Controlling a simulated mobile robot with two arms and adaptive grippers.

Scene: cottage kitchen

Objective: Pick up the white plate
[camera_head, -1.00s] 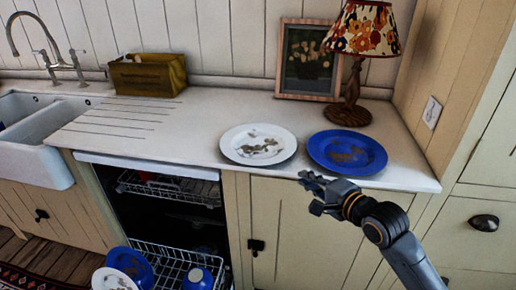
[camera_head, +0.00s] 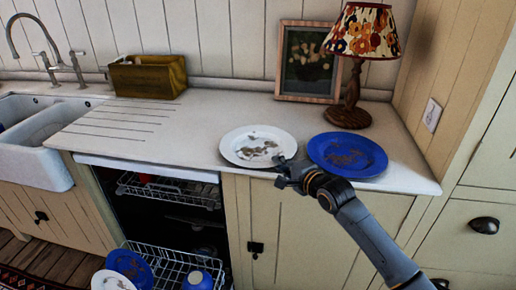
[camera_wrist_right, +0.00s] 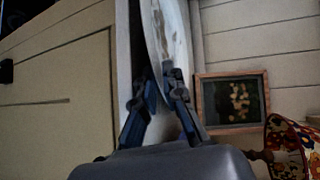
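The white plate (camera_head: 256,147) with brown food smears lies on the counter near its front edge, left of the blue plate (camera_head: 347,154). My right gripper (camera_head: 283,166) is at the plate's front right rim. In the right wrist view the white plate (camera_wrist_right: 178,28) shows nearly edge-on, with its rim between the two fingers (camera_wrist_right: 161,84). The fingers converge on the rim, one on each face, and look shut on it. The plate shows no clear lift from the counter. My left gripper is not in view.
A lamp (camera_head: 350,110) and a framed picture (camera_head: 309,62) stand behind the plates. A wooden box (camera_head: 148,77) and the sink (camera_head: 45,140) are at the left. Below, the open dishwasher rack (camera_head: 172,270) holds dishes. The counter's left middle is clear.

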